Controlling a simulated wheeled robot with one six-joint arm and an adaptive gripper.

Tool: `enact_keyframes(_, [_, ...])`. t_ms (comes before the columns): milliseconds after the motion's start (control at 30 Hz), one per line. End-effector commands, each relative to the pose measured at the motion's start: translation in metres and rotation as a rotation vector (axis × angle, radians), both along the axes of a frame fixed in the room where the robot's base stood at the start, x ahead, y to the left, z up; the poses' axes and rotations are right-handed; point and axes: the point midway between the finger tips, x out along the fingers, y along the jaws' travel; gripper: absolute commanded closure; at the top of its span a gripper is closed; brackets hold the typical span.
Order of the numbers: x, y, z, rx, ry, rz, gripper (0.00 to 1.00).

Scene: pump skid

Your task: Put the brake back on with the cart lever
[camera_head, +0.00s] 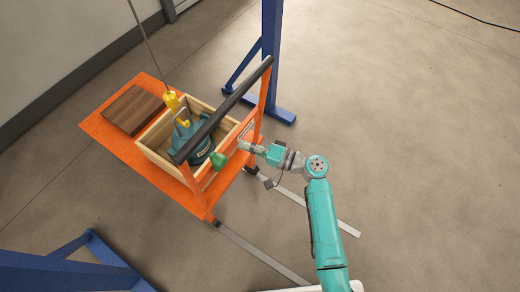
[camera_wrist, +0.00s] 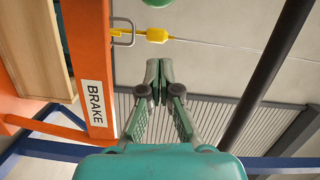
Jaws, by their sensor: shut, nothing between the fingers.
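The orange cart (camera_head: 100,128) stands on the floor, with a dark handle bar (camera_head: 228,105) across its upright posts. The cart lever's green knob (camera_head: 218,160) is beside the near post, low under the bar. A green rounded end, apparently that knob, is cut off at the top of the wrist view (camera_wrist: 158,2). The lever's shaft is not clearly visible. A white BRAKE label (camera_wrist: 96,103) is on an orange cart post. My gripper (camera_head: 242,147) is right of the knob and apart from it. Its fingertips (camera_wrist: 158,66) are together and empty, pointing toward the knob.
A wooden crate (camera_head: 155,152) on the cart holds a teal pump (camera_head: 188,140). A yellow hook (camera_head: 171,101) hangs on a cable above it. A brown block (camera_head: 132,109) lies at the cart's far end. Blue frame legs (camera_head: 272,50) stand behind.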

Motion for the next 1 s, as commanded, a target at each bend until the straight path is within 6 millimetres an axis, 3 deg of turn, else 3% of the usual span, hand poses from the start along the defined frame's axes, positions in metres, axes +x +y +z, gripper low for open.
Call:
enact_keyframes(100, [0.010, 0.021, 0.000, 0.000, -0.001, 0.003, 1.00])
enact_keyframes(333, [-0.015, 0.037, -0.005, 0.000, 0.000, 0.001, 1.00])
enact_keyframes(1000, [-0.022, 0.047, -0.006, -0.011, -0.015, 0.000, 1.00])
